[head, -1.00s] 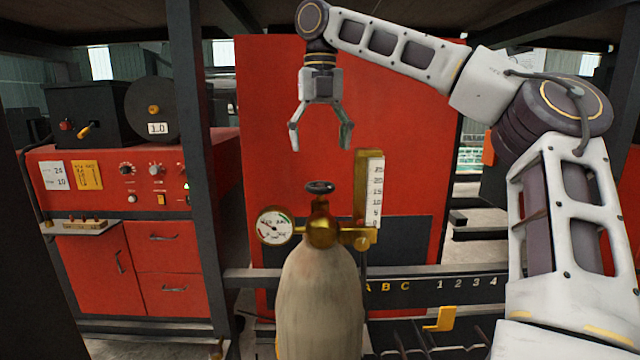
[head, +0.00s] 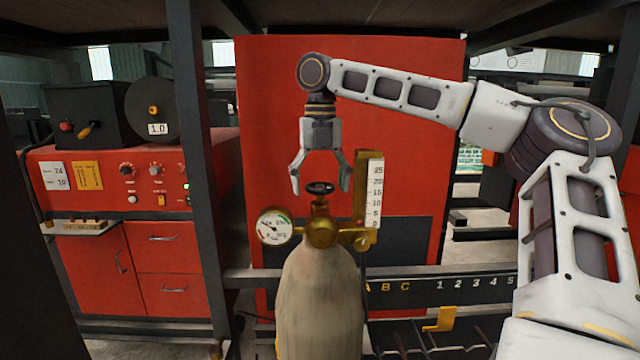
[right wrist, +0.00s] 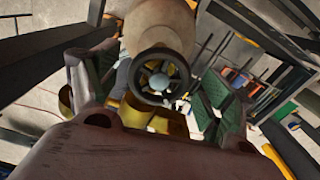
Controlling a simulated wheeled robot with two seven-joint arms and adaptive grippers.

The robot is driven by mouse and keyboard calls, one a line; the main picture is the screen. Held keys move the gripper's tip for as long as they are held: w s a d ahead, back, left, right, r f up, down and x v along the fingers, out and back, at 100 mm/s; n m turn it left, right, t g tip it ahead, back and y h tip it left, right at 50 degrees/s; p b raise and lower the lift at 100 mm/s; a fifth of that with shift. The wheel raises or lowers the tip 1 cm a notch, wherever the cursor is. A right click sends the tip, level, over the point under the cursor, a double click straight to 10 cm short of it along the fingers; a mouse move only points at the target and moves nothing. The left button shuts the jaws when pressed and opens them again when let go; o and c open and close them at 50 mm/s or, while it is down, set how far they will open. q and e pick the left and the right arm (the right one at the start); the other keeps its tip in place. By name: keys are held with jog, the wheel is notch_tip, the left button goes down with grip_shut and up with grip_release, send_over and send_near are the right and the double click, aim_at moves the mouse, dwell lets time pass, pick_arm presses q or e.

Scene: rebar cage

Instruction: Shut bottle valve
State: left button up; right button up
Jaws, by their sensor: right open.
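The gas bottle (head: 320,295) stands upright, pale and worn, in the middle of the head view. Its dark round valve handwheel (head: 320,188) sits on top of a brass fitting (head: 321,232). My right gripper (head: 320,190) points down from above, open, with its fingertips on either side of the handwheel. In the right wrist view the handwheel (right wrist: 161,80) shows between the two green-padded fingers, with a gap to each. My left gripper is out of view.
A round gauge (head: 274,226) juts left of the fitting, and a brass flow tube with a white scale (head: 375,195) stands close to the right finger. A dark post (head: 195,150) and a red welding machine (head: 130,180) stand to the left. A red panel (head: 270,100) is behind.

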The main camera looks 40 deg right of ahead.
jog(key=c, duration=1)
jog(key=shift+c, duration=0.2)
